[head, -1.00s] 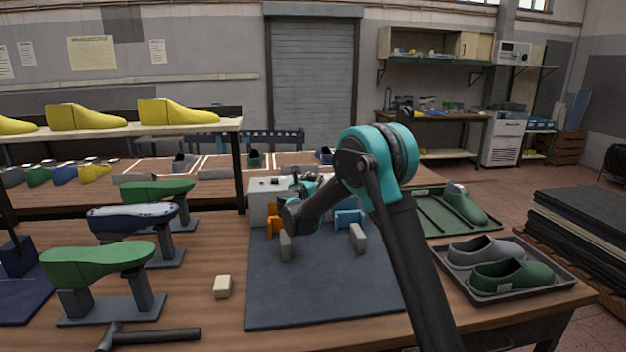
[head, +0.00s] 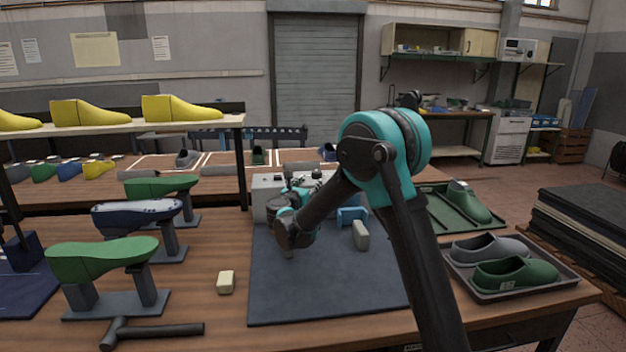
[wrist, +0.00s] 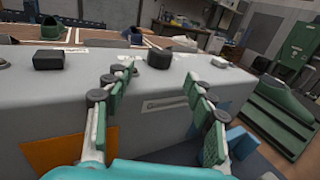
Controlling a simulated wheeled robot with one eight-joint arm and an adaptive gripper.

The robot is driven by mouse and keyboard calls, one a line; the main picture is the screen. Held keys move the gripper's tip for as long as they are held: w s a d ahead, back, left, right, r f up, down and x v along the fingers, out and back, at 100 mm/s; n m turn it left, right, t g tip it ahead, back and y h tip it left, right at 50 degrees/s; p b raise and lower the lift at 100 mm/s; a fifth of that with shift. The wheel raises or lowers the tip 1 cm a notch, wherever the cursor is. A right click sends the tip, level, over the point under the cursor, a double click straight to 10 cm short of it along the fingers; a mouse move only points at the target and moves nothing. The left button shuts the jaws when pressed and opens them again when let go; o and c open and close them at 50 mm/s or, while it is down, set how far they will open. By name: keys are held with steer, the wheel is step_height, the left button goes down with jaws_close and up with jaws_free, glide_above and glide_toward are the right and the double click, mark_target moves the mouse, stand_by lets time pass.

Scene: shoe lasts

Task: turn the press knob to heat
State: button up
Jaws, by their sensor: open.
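The press is a pale grey box (head: 266,190) at the back of the dark mat, largely hidden behind my arm in the head view. The round knob appears just beyond and between the fingertips, not gripped. My gripper also shows small in the head view (head: 309,183). No dial marking is readable.
An orange part (wrist: 70,150) and a blue part (head: 352,216) sit at the press's front. A grey block (head: 360,235) stands on the mat (head: 330,290). Green lasts on stands (head: 105,258) are at left; a shoe tray (head: 530,289) is at right. The front mat is clear.

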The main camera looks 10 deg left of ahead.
steer(key=shift+s+a, duration=0.15)
steer(key=shift+s, duration=0.6)
steer(key=shift+s+a, duration=0.15)
steer(key=shift+s, duration=0.6)
steer(key=w+a+r+n+g+y, duration=0.2)
steer(key=w+a+r+n+y, duration=0.55)
steer(key=n, duration=0.75)
steer(key=w+a+r+n+g+y, duration=0.2)
steer(key=w+a+r+n+y, duration=0.6)
steer(key=n, duration=0.7)
steer(key=s+d+r+n+g+h, duration=0.1)
steer(key=s+d+n+g+h, duration=0.2)
steer(key=d+n, duration=0.45)
steer(key=s+d+r+n+g+h, duration=0.1)
steer(key=s+d+n+g+h, duration=0.15)
steer(key=d+n+g, duration=0.5)
steer(key=s+d+n+g+h, duration=0.1)
steer(key=d+n+h, duration=0.3)
steer(key=d, duration=0.5)
steer(key=shift+n+y, duration=0.7)
steer(key=x, duration=1.6)
steer(key=shift+a+f, duration=0.1)
steer(key=shift+f, duration=0.2)
steer(key=shift+c, duration=0.6)
